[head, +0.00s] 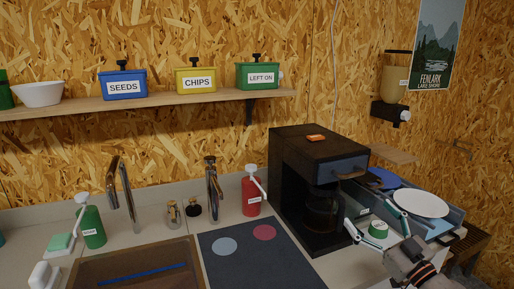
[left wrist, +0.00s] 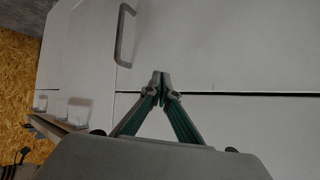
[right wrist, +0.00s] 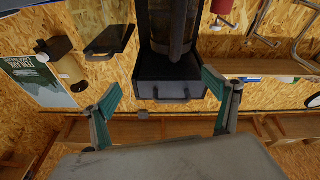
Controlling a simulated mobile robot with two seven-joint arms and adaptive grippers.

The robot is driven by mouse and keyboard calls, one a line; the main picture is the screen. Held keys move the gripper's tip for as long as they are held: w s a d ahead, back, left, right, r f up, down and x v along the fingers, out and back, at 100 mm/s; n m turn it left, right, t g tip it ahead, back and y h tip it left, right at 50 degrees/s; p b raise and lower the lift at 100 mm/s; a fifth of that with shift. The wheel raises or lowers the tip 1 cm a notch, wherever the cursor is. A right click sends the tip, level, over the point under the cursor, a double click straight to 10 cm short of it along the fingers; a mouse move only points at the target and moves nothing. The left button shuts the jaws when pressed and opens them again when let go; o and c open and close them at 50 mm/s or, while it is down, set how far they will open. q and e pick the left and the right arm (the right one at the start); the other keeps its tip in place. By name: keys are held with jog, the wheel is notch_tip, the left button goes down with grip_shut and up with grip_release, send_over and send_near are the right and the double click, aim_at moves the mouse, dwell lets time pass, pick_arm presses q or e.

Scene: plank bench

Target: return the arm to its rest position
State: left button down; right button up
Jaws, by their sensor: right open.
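My right gripper (head: 371,221) is at the lower right of the head view, in front of the coffee machine's right side. Its two green fingers are spread wide. In the right wrist view the right gripper (right wrist: 162,82) is open, with nothing held between its fingers. My left gripper (left wrist: 160,76) shows only in the left wrist view; its fingertips meet and hold nothing visible. It faces a pale panel with a metal handle (left wrist: 126,36). My left arm is not in the head view.
A dark coffee machine (head: 292,165) stands on the counter near my right gripper. A plate (head: 420,204) lies further right. Bottles, taps and a dark mat (head: 245,262) occupy the counter to the left.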

jog(key=s+d+f+m+g+h, duration=0.2)
jog(key=s+d+f+m+h, duration=0.35)
jog(key=s+d+h, duration=0.65)
jog(key=s+a+f+n+g, duration=0.3)
jog(key=s+a+f+g, duration=0.15)
jog(key=s+f, duration=0.5)
jog(key=s+a+f+n+g, duration=0.35)
jog(key=s+f+g, duration=0.25)
jog(key=s+f, duration=0.3)
jog(key=a+f+m+t+y, duration=0.3)
jog(key=a+f+y, duration=0.4)
jog(key=a+f, duration=0.7)
jog(key=shift+w+a+t, duration=0.35)
jog(key=shift+a, duration=0.3)
